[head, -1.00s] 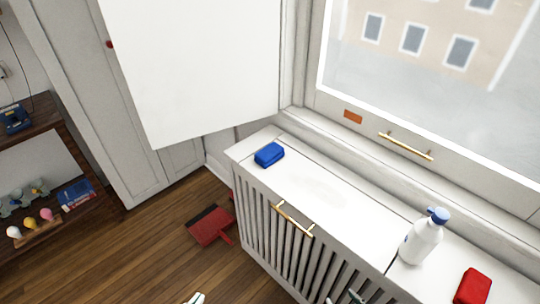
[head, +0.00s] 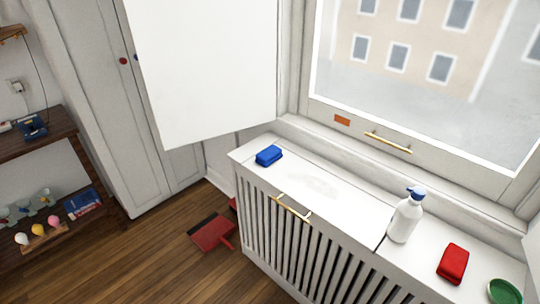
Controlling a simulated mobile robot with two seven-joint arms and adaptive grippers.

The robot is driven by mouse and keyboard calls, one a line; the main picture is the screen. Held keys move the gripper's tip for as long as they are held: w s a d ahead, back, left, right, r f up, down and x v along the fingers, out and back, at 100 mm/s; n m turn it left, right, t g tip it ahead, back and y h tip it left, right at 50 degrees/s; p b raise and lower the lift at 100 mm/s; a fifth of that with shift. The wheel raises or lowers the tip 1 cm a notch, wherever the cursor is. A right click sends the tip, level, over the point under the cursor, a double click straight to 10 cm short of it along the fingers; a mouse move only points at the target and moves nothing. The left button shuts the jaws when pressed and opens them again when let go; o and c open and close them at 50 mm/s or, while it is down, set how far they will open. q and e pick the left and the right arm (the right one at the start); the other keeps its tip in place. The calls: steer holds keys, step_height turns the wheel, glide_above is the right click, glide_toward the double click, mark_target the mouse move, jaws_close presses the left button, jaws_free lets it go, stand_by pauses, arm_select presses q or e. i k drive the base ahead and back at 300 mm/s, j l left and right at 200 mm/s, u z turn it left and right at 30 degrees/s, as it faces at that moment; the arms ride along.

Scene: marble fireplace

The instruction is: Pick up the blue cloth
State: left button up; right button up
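The blue cloth (head: 268,155) is a small folded block. It lies on the far left end of the white radiator cover (head: 345,207), below the window, with bare surface around it. Neither of my grippers shows in the head view now, and nothing touches the cloth.
A white spray bottle (head: 405,215) with a blue cap, a red folded cloth (head: 453,263) and a green dish (head: 504,292) stand along the cover's right part. A brass handle (head: 291,208) is on its front edge. A red dustpan (head: 212,234) lies on the wooden floor. A shelf (head: 45,135) stands left.

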mark_target(270, 154)
steer(key=i+j+z, duration=0.15)
steer(key=j, duration=0.2)
steer(key=i+j+z, duration=0.3)
steer(key=j, duration=0.4)
steer(key=i+j+z, duration=0.15)
steer(key=j, duration=0.2)
steer(key=i+j+z, duration=0.15)
steer(key=j, duration=0.25)
steer(key=k, duration=0.05)
